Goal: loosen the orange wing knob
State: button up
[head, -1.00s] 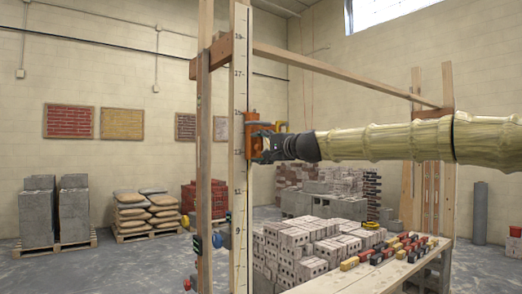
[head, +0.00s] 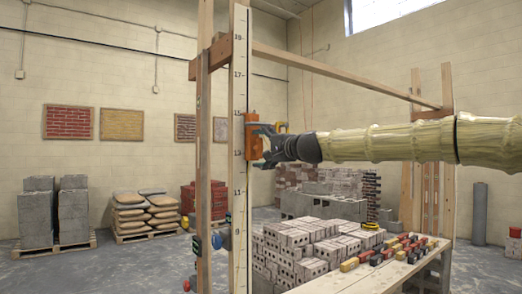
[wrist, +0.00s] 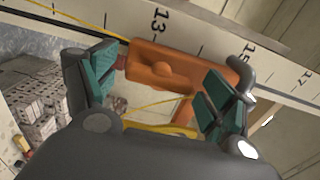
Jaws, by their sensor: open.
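The orange wing knob (wrist: 155,73) stands out from the middle of an orange block in the wrist view. The block (head: 250,138) sits on the tall pale numbered pole (head: 240,205), near the 13 mark. My gripper (wrist: 160,88) is open, with one teal-padded finger on each side of the knob and visible gaps between. In the head view my gripper (head: 268,143) reaches in from the right, close in front of the block. There the knob cannot be made out behind the fingers. A yellow part and an orange strip show below the knob in the wrist view.
Timber posts (head: 203,180) and a sloping rail (head: 340,84) frame the pole. Stacked bricks (head: 305,245) and a bench (head: 400,270) with small coloured blocks stand below my arm. Bags (head: 143,212) and grey blocks (head: 58,210) stand at far left. Open floor lies at the left.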

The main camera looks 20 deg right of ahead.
jog(key=v, duration=1.1)
jog(key=shift+s+d, duration=0.15)
jog(key=shift+s, duration=0.15)
